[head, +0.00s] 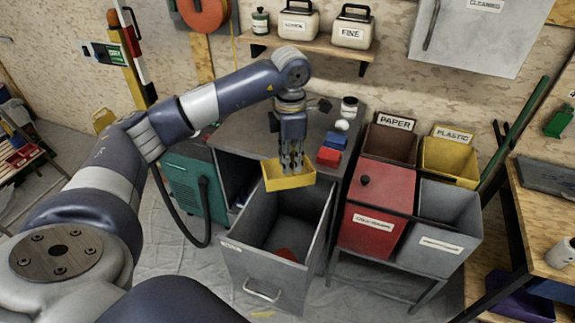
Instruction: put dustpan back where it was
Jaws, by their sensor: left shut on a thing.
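My left gripper (290,167) points down over the open grey drawer (262,262). It is shut on a yellow, shallow, pan-shaped thing (288,183), which looks like the dustpan. The fingers cover its grasped part. The yellow pan hangs near the drawer's back end, above the drawer's floor. A small red thing (287,254) lies inside the drawer; its shape is hard to tell. My right gripper is not in view.
The grey cabinet top (352,130) holds a red block (329,156), blue blocks (336,139) and a jar (349,107). To the right stand labelled bins, brown (388,142), yellow (450,160), red (378,192) and grey (441,222). A green machine (182,185) stands left of the drawer.

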